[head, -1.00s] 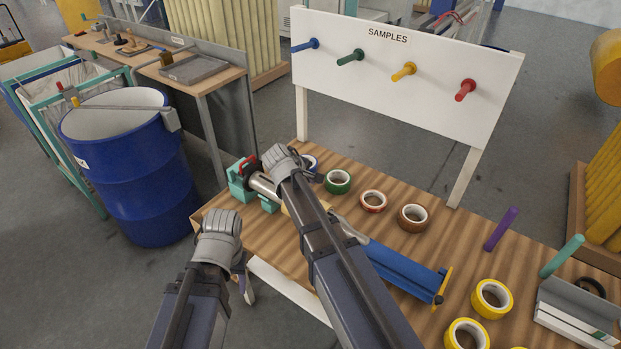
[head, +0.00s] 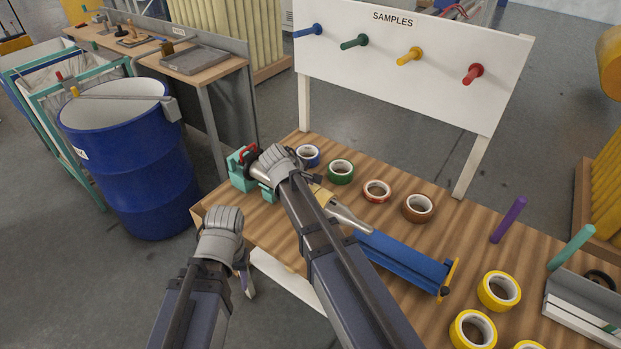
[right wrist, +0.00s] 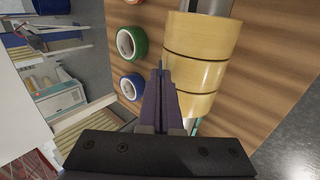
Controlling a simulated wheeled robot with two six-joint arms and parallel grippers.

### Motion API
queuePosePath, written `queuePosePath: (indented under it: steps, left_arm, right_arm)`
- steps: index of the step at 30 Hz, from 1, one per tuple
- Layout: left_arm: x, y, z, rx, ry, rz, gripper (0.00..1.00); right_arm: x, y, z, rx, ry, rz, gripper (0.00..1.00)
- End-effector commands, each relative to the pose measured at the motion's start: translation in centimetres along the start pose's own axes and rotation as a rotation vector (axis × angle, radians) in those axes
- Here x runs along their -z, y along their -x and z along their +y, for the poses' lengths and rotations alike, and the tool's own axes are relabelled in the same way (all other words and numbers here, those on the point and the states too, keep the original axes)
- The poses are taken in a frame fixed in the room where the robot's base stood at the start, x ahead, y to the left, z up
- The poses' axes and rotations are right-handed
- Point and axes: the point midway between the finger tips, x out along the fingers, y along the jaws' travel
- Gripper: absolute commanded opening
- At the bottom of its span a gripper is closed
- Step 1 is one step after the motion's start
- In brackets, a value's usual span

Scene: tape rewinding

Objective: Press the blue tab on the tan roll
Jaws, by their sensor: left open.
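The tan roll (right wrist: 202,50) is at the upper middle of the right wrist view, in several side-by-side bands on a grey shaft. In the head view a bit of tan (head: 322,196) shows beside my right forearm. The head view hides these fingers behind the arm. My left gripper (head: 248,288) is open and empty, low beside the table's near edge.
Blue (head: 308,155), green (head: 341,170), red (head: 377,190) and brown (head: 417,208) tape rolls line the wooden table's far side. A blue trough (head: 405,264) and yellow rolls (head: 499,290) lie to the right. The SAMPLES board (head: 400,65) stands behind.

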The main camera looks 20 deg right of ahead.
Motion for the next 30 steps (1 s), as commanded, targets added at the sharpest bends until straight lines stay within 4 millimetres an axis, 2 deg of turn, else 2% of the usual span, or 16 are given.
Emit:
queuePosePath:
  steps: [30]
  left_arm:
    - [0.04, -0.60, 0.06, 0.000, 0.000, 0.000, 0.50]
  right_arm:
    - [-0.02, -0.32, -0.56, 0.000, 0.000, -0.001, 0.00]
